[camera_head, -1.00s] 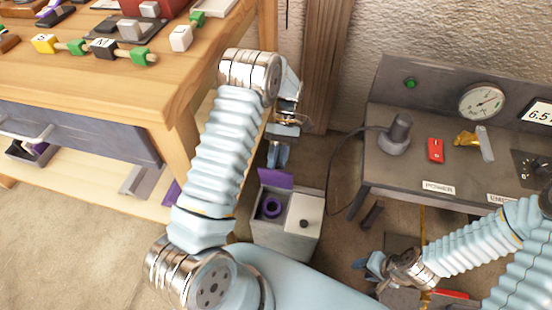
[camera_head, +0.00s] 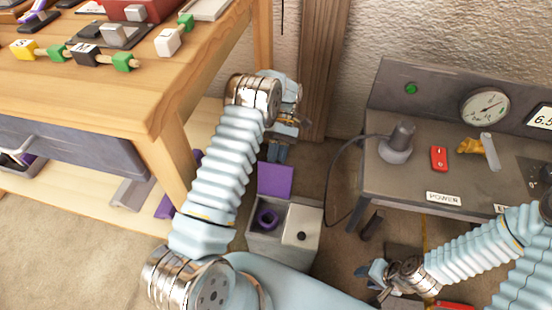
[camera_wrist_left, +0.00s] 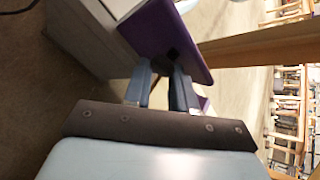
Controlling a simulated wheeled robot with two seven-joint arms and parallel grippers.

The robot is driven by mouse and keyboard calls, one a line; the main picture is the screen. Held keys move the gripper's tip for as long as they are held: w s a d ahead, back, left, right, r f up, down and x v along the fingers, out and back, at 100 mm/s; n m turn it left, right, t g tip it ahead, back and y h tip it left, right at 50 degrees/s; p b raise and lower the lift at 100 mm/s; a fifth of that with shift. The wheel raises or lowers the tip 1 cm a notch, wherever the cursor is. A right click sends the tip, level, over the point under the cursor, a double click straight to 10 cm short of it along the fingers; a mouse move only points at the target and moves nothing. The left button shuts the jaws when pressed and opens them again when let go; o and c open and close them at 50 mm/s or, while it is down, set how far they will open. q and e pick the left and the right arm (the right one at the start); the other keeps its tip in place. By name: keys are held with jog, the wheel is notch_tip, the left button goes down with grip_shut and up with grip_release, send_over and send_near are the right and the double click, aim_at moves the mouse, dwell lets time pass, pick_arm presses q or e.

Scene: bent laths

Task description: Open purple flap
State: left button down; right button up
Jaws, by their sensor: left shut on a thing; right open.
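The purple flap (camera_head: 275,181) stands raised at the back of a grey bin (camera_head: 283,252), over its open left compartment. My left gripper (camera_head: 278,152) is just behind the flap's top edge. In the left wrist view the flap (camera_wrist_left: 158,38) lies in front of the left gripper (camera_wrist_left: 163,72), whose fingers close around a small dark part on it. The exact contact is partly hidden. My right gripper (camera_head: 370,274) is open and empty, low at the right of the bin.
A wooden table (camera_head: 160,90) stands left, a grey bench with a gauge (camera_head: 485,105) right. A cable hangs between bin and bench.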

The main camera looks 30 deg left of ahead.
aim_at(279, 164)
pick_arm(q)
jog(key=shift+s+d+f, duration=0.1)
jog(key=shift+d+f, duration=0.3)
jog(key=shift+d, duration=0.3)
jog(key=c, duration=0.9)
grip_release()
notch_tip(279, 164, up, 5)
jog(key=p, duration=0.3)
jog(key=shift+s+d+p, duration=0.15)
jog(key=shift+p, duration=0.15)
jog(key=s+r+p, duration=0.1)
jog(key=s+d+r+p, duration=0.1)
jog(key=r+p, duration=0.1)
jog(key=s+r+p, duration=0.1)
jog(key=shift+s+d+r, duration=0.15)
jog(key=shift+s+d, duration=0.05)
jog(key=shift+d, duration=0.05)
jog(key=s+d+r, duration=0.4)
jog(key=s, duration=0.4)
jog(key=shift+s+d, duration=0.15)
jog(key=shift+s, duration=0.2)
jog(key=shift+f, duration=0.1)
